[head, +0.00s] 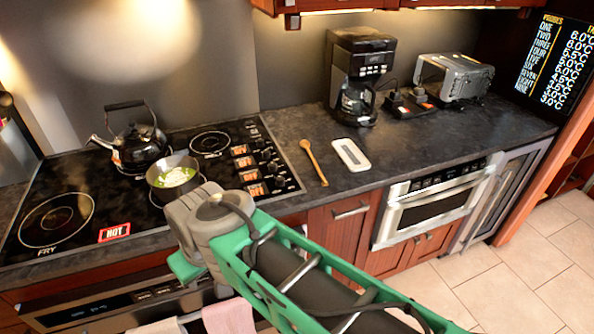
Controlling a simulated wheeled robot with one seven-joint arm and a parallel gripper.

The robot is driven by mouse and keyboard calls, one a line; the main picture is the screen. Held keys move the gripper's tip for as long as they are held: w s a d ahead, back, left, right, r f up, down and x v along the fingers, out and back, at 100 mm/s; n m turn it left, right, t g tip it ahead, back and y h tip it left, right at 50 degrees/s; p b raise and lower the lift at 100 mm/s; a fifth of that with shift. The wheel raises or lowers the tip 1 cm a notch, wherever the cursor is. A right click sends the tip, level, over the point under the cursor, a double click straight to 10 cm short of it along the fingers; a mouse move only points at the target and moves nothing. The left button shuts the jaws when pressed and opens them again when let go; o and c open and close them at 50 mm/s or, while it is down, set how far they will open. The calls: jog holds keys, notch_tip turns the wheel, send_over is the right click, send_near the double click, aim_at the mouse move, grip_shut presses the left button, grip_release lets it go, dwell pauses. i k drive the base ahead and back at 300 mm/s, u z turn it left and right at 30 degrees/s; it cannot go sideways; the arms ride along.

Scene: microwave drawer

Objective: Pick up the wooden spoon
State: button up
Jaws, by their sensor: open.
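The wooden spoon (314,163) lies on the dark stone countertop, just right of the stove. Its bowl end points away from me and its handle runs towards the counter's front edge. It lies apart from the white tray-like spoon rest to its right. My green and grey arm reaches in from the lower right, with a grey joint in front of the stove's front edge. My gripper's fingers do not show; the arm beyond that joint is mostly hidden or out of sight. Nothing of mine touches the spoon.
A pot (173,179) and a black kettle (138,145) stand on the stove (85,175). A white rest (351,155) lies beside the spoon. A coffee maker (358,75) and a toaster (455,78) stand behind. A microwave drawer (430,205) sits below the counter. The countertop (440,137) at right is clear.

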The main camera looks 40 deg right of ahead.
aim_at(304, 144)
jog(key=z, duration=1.7)
jog(key=k, duration=0.55)
jog(key=u, duration=0.85)
jog(key=i, duration=0.9)
jog(key=z, duration=0.05)
